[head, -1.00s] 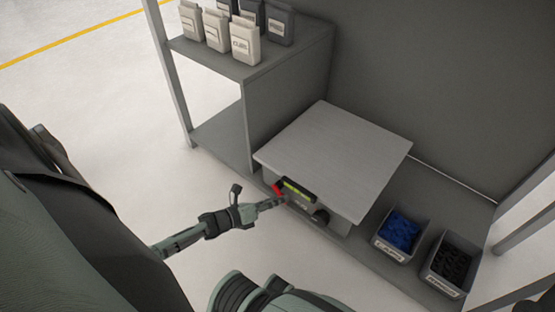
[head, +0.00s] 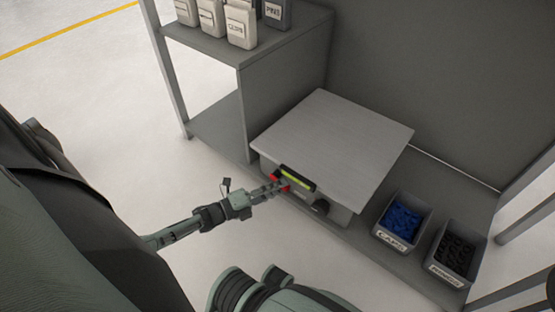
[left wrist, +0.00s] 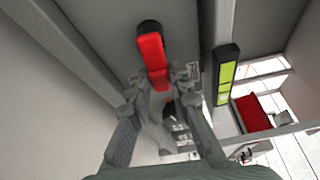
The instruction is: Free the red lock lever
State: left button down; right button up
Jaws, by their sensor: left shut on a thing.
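The red lock lever (left wrist: 152,58) hangs from a dark round pivot on the grey box front in the left wrist view. My left gripper (left wrist: 160,88) is shut on the lever's lower end, with a finger on each side of it. In the head view my left gripper (head: 280,187) reaches from the left to the front of the grey box (head: 335,140), and bits of red show around its fingertips. A dark bar with a yellow-green strip (head: 298,178) sits beside the lever. My right gripper is not in view.
A black knob (head: 320,206) is on the box front, right of the bar. A bin of blue parts (head: 388,241) and a bin of dark parts (head: 442,267) stand to the right. Labelled containers (head: 241,32) stand on the upper shelf. The floor at left is clear.

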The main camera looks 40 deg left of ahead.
pick_arm(q)
jog(key=shift+a+r+n+t, duration=0.1)
jog(key=shift+r+n+t, duration=0.35)
jog(key=shift+n, duration=1)
jog(key=shift+a+r+n+t, duration=0.25)
jog(key=shift+n+t, duration=0.45)
jog(key=shift+n, duration=0.7)
jog(key=shift+r+n+t, duration=0.4)
jog(key=shift+n+t, duration=0.15)
jog(key=shift+n, duration=0.9)
jog(key=c, duration=1.4)
grip_release()
jog(key=shift+s, duration=0.1)
jog(key=r+v, duration=0.3)
jog(key=v, duration=1.1)
jog(key=shift+s+a+f, duration=0.2)
jog(key=shift+s, duration=0.3)
